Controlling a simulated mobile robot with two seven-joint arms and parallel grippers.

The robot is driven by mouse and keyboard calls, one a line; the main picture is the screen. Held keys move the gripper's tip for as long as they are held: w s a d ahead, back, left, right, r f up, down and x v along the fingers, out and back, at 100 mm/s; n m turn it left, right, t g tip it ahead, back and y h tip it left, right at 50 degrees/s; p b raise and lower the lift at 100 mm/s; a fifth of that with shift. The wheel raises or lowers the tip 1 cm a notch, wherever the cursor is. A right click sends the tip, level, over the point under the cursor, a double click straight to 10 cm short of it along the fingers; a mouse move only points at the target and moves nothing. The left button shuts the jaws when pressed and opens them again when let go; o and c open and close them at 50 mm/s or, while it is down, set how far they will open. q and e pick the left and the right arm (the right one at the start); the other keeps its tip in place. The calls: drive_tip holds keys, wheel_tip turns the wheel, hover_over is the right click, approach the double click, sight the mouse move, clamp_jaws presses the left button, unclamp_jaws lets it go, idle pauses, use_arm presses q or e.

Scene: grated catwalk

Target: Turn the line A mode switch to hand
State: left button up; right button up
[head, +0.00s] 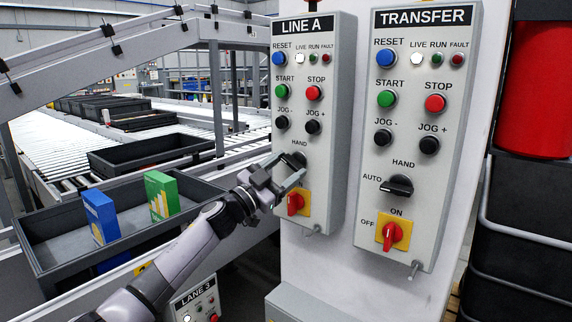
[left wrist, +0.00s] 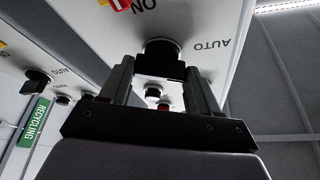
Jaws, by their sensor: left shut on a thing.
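The LINE A panel (head: 338,120) is a grey box with a black title plate. Its black mode switch (head: 299,159) sits under the word HAND, partly hidden by my left gripper (head: 284,175). In the left wrist view the dark knob of this switch (left wrist: 160,58) shows between my left fingers (left wrist: 160,88), with AUTO printed beside it. The left gripper is shut on the knob. Which way its handle points cannot be told. My right gripper is in neither view.
A red rotary switch (head: 295,204) on a yellow plate is just below the gripper. Black jog knobs (head: 312,127) are above. The similar TRANSFER panel (head: 447,160) stands to the right. A grey tray (head: 60,276) with two boxes is at left.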

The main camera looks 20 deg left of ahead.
use_arm(q)
drive_tip(key=m, duration=0.1)
drive_tip(key=m+p, duration=0.1)
drive_tip(key=shift+a+r+m+g+h, duration=0.15)
drive_tip(key=shift+m+g+h, duration=0.15)
drive_tip(key=shift+g, duration=0.1)
drive_tip(key=shift+m+g+p, duration=0.4)
drive_tip(key=shift+m+g, duration=0.1)
drive_tip(key=shift+m, duration=0.7)
drive_tip(key=shift+m+g+h+p, duration=0.5)
drive_tip(key=shift+m, duration=0.6)
drive_tip(key=shift+a+r+m+g+p, duration=0.1)
drive_tip(key=shift+m+g+p, duration=0.3)
drive_tip(key=shift+m, duration=0.7)
drive_tip(key=m+g+p, duration=0.1)
drive_tip(key=m, duration=0.1)
drive_tip(key=m+y+p, duration=0.1)
drive_tip(key=m+p, duration=0.1)
drive_tip(key=m, duration=0.1)
drive_tip(key=shift+g, duration=0.4)
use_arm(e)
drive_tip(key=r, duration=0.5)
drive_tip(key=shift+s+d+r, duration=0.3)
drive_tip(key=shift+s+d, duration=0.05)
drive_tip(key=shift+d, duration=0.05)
use_arm(q)
drive_tip(key=o, duration=1.1)
drive_tip(key=shift+c, duration=0.2)
drive_tip(key=shift+a, duration=0.1)
drive_tip(key=v, duration=0.7)
